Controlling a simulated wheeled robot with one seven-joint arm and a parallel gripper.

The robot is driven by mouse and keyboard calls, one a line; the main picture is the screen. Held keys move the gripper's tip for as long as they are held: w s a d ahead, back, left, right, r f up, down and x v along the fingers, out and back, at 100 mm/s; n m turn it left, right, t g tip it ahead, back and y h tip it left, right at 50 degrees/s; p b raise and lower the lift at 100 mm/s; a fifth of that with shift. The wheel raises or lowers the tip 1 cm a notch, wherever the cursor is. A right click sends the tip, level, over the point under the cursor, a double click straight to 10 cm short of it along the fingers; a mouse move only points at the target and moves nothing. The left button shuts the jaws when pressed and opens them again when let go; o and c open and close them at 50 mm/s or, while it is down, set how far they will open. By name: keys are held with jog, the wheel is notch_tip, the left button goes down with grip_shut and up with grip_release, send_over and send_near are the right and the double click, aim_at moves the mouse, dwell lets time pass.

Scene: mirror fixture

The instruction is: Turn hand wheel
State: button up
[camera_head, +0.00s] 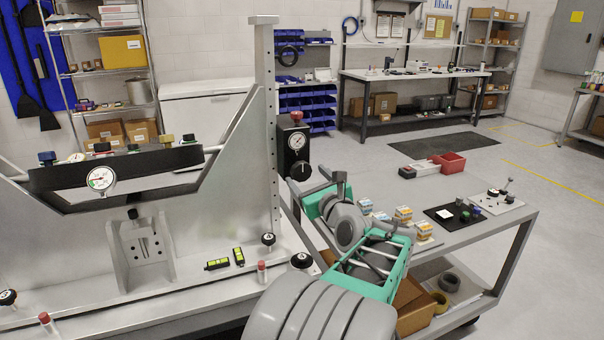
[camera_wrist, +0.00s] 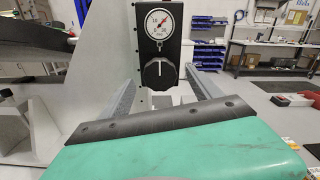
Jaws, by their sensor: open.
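A black panel box (camera_head: 292,146) with a white dial gauge carries a round black knob (camera_head: 301,171), the likeliest hand wheel. In the wrist view the knob (camera_wrist: 159,74) shows a pale pointer line, nearly vertical, below the gauge (camera_wrist: 158,21). My gripper (camera_head: 306,186) is just in front of the panel. In the wrist view its two grey fingers (camera_wrist: 161,78) are apart, one on each side of the knob, with nothing held. I cannot tell how far the tips are from the panel. My green wrist housing hides their bases.
A metal upright (camera_head: 265,110) stands left of the panel. Star knobs (camera_head: 302,260) and a dial gauge (camera_head: 101,179) are on the fixture.

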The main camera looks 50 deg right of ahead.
aim_at(302, 172)
jog(key=x, duration=0.4)
jog(key=shift+a, duration=0.1)
jog(key=c, duration=1.4)
